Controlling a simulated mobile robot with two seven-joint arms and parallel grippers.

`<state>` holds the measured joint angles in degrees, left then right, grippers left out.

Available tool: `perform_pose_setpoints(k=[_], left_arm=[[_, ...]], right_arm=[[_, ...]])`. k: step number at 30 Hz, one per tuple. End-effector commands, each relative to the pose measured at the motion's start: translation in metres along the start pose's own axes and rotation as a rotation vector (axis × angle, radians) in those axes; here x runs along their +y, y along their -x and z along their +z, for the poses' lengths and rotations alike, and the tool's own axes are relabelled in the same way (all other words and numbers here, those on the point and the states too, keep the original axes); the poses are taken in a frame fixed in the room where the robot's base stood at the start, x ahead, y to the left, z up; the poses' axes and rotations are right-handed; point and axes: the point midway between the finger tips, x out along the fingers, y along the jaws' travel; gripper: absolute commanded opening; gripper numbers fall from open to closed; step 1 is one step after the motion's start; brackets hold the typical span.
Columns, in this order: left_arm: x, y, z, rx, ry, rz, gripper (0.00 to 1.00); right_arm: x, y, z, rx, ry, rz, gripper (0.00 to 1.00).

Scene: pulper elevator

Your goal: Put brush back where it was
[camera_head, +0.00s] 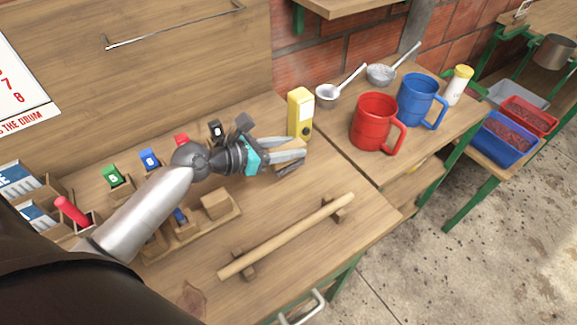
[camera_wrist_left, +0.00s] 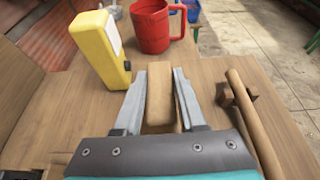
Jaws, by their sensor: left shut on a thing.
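My left gripper (camera_head: 297,157) is over the wooden bench, between the yellow device and the wooden rod. In the left wrist view its two grey fingers are shut on the brush (camera_wrist_left: 160,95), a long wooden piece lying lengthwise between them. Only the brush's plain wooden side shows; no bristles are visible. In the head view the fingers mostly hide the brush. I cannot tell whether it touches the bench. A low wooden holder (camera_head: 190,232) with several blocks stands left of the gripper. My right gripper is not in view.
A yellow device (camera_head: 301,114) stands close to the gripper. A wooden rod (camera_head: 290,236) rests on two supports near the front edge. A red mug (camera_head: 373,122), a blue mug (camera_head: 415,100) and two ladles stand on the right-hand table. Bench between gripper and rod is clear.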

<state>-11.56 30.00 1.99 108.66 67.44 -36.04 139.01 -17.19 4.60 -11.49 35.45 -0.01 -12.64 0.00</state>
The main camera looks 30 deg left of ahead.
Motion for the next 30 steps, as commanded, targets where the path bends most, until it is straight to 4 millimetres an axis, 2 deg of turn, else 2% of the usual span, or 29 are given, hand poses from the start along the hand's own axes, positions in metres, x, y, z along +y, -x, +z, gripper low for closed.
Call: perform_pose_setpoints(k=[5,13,25,26,30], left_arm=[[0.001,-0.004,-0.009,-0.002,-0.002,0.001,0.00],[0.001,-0.018,-0.042,-0.001,-0.001,0.001,0.00],[0.000,-0.019,-0.045,-0.002,-0.002,0.001,0.00],[0.000,-0.019,-0.045,-0.001,-0.002,0.001,0.43],[0.000,-0.019,-0.045,-0.001,-0.002,0.000,0.59]], right_arm=[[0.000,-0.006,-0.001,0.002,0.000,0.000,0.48],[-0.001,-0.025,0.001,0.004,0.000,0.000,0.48],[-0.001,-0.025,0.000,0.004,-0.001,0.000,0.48],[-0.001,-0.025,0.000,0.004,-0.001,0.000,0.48],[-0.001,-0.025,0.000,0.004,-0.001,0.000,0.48]])
